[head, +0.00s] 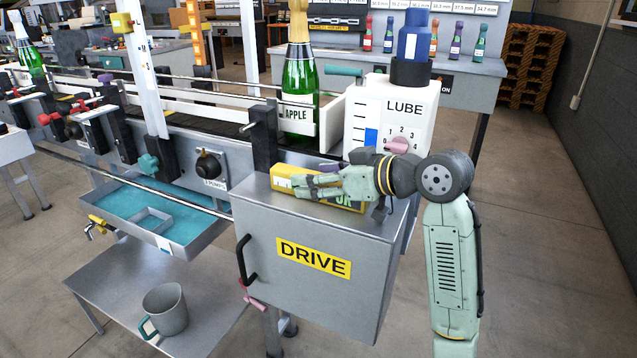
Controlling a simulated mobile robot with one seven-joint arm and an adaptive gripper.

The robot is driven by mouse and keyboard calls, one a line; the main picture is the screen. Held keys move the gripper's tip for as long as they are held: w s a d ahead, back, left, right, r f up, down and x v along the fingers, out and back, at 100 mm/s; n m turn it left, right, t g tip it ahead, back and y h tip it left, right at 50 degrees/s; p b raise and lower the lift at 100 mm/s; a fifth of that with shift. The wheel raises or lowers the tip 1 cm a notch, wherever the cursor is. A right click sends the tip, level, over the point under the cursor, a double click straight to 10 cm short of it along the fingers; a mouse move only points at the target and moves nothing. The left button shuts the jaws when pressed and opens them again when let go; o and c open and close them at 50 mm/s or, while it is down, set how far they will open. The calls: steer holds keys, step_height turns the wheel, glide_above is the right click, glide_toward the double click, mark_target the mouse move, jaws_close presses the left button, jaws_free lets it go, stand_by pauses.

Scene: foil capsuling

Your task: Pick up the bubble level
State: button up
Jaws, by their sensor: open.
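A yellow bar (283,184), which looks like the bubble level, lies flat on top of the grey DRIVE cabinet (310,262) near its back edge. Dark lettering shows at its right end, partly covered. My gripper (304,187) is over the bar, coming in from the right, with its pale green fingers pointing left along it. The fingers are open and overlap the middle of the bar in the picture. I cannot tell whether they touch it. The bubble vial is not visible.
A white LUBE unit (386,128) with a blue-capped top stands just behind my wrist. A green APPLE bottle (298,88) stands on the conveyor behind the cabinet. A blue-lined tray (190,238) and a grey mug (166,312) are at lower left. The cabinet top's front part is clear.

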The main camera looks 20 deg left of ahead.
steer(key=shift+c, duration=0.6)
jaws_close()
